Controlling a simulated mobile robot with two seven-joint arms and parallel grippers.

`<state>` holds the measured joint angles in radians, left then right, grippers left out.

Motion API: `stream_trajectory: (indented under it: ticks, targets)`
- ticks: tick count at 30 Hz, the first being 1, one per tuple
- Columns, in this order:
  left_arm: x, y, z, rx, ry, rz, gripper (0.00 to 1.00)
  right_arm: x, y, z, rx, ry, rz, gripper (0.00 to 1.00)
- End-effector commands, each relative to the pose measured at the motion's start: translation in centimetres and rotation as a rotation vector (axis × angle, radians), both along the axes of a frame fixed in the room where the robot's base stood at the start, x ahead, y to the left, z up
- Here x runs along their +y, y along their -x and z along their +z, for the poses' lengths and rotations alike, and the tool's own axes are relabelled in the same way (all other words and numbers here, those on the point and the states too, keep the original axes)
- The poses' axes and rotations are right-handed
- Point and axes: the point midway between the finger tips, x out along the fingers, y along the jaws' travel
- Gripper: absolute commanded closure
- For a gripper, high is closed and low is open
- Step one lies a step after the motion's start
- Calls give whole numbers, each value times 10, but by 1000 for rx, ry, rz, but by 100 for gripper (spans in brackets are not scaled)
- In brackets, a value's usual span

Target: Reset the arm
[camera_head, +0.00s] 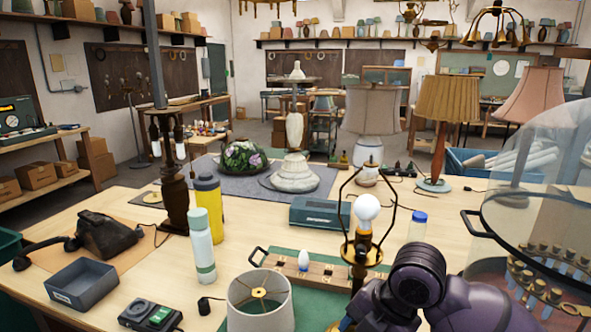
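My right arm comes in at the lower right, with dark purple and black links. Its end, with the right gripper (352,322), is at the bottom edge in front of the lamp's lower part. The fingers are mostly hidden or cut off, so I cannot tell whether they are open or shut. A brass lamp (359,246) with a bare white bulb (366,209) and a wire harp stands upright just behind the arm. My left gripper is not in view.
A white lampshade (260,301), wooden bulb tray (318,270), pale bottle (201,245) and grey bin (81,284) are on the table (140,250). A clear dome (535,200) and a blue-capped jar (418,226) are near my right arm.

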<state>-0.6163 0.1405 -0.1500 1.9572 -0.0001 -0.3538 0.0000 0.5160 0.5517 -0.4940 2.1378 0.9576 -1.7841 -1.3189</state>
Motion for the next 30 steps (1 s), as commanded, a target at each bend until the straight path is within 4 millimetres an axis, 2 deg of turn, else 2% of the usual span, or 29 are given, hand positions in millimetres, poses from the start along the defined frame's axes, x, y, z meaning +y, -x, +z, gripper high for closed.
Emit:
stream_trajectory:
  ticks: [3, 8, 14, 24, 30]
  targets:
    - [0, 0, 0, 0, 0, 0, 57, -4, 16, -26, 45, -64, -203, 40]
    - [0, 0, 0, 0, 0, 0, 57, -15, 36, -54, 103, -142, -498, 40]
    - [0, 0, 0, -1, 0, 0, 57, -37, 65, -85, 174, -222, -889, 40]
    - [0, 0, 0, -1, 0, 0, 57, -95, 130, -128, 257, -312, -1594, 40]
    - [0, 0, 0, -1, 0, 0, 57, -128, 169, -142, 254, -329, -1931, 40]
